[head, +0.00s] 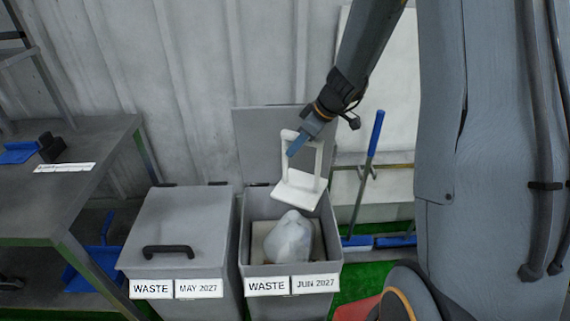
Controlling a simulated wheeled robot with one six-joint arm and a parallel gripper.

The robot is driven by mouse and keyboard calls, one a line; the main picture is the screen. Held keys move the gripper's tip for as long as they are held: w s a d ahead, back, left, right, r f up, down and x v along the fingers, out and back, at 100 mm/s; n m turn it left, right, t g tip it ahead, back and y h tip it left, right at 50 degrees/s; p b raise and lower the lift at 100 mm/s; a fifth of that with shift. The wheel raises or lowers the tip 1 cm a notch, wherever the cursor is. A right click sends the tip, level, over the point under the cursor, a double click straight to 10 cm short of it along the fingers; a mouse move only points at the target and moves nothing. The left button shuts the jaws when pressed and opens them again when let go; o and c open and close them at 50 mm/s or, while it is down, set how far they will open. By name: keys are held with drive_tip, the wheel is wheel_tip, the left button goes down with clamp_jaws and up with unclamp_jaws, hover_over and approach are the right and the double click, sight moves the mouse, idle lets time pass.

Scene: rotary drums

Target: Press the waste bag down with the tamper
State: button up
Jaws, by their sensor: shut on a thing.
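The white tamper (298,186) has a flat plate and a frame-shaped handle. My gripper (291,150) is shut on the top of its handle and holds it tilted, over the back part of the open bin. The pale waste bag (289,240) sits inside the open grey bin (246,262) labelled WASTE JUN 2027, with its peaked top near rim height. The tamper's plate is above and behind the bag in the picture; I cannot tell whether they touch. The bin's lid (262,135) stands raised at the back.
A closed bin (180,230) labelled WASTE MAY 2027 stands directly left. A grey shelf table (60,190) is farther left, with a blue dustpan (92,262) below. A blue-handled broom (368,170) leans against the wall at right. Green floor shows beside the bins.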

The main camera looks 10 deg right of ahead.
wheel_tip(320, 180, down, 4)
drive_tip(key=a+n+g+y+b, duration=0.1)
drive_tip(key=a+n+g+b, duration=0.1)
drive_tip(key=a+n, duration=0.15)
drive_tip(key=n+b, duration=0.2)
hover_over(288, 188)
drive_tip(key=shift+g, duration=0.3)
drive_tip(key=shift+a+f, duration=0.2)
drive_tip(key=shift+f, duration=1.4)
drive_tip(key=shift+a+f, duration=0.2)
drive_tip(key=shift+f, duration=1.4)
drive_tip(key=shift+f+b, duration=3.7)
drive_tip(key=shift+b, duration=0.25)
wheel_tip(288, 188, up, 16)
drive_tip(key=p, duration=0.7)
